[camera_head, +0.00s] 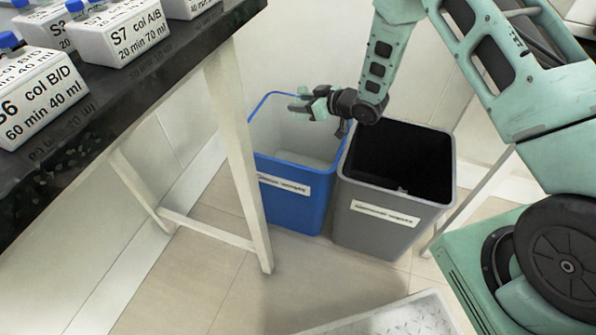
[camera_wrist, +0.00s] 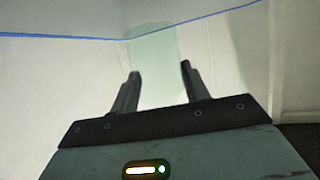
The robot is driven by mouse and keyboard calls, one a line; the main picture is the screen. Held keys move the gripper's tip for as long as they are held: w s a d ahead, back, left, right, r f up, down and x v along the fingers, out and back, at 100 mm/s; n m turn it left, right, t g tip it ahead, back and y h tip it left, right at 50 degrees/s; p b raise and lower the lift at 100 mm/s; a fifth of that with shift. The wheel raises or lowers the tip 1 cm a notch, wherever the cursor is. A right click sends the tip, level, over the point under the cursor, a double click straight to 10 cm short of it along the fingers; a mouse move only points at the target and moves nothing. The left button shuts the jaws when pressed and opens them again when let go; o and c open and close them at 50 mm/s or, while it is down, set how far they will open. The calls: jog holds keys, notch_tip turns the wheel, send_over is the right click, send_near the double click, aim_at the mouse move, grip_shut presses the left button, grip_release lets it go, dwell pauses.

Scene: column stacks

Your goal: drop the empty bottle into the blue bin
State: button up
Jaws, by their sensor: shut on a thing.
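The blue bin (camera_head: 290,205) stands on the floor with its top open and a white label on its front. My gripper (camera_head: 303,105) reaches in from the right and shows over the bin's opening. In the wrist view its two fingers (camera_wrist: 160,80) are shut on a pale green, see-through bottle (camera_wrist: 153,48). The bottle's outline is faint, and the fingers hide its sides. The bin's blue rim (camera_wrist: 60,37) crosses the wrist view behind the bottle. In the head view the bottle is too small to make out clearly.
A grey bin (camera_head: 375,222) with a dark inside stands right beside the blue bin. A dark-topped bench (camera_head: 100,125) with several labelled white bottles (camera_head: 125,32) is at the left; its pale leg (camera_head: 240,150) stands close to the blue bin. A pale shape lies inside the blue bin.

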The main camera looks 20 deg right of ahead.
jog(key=shift+f+b, duration=0.3)
jog(key=shift+f, duration=0.4)
jog(key=o, duration=1.1)
jog(key=p+v, duration=0.4)
jog(key=v, duration=1.3)
jog(key=shift+s+d, duration=0.15)
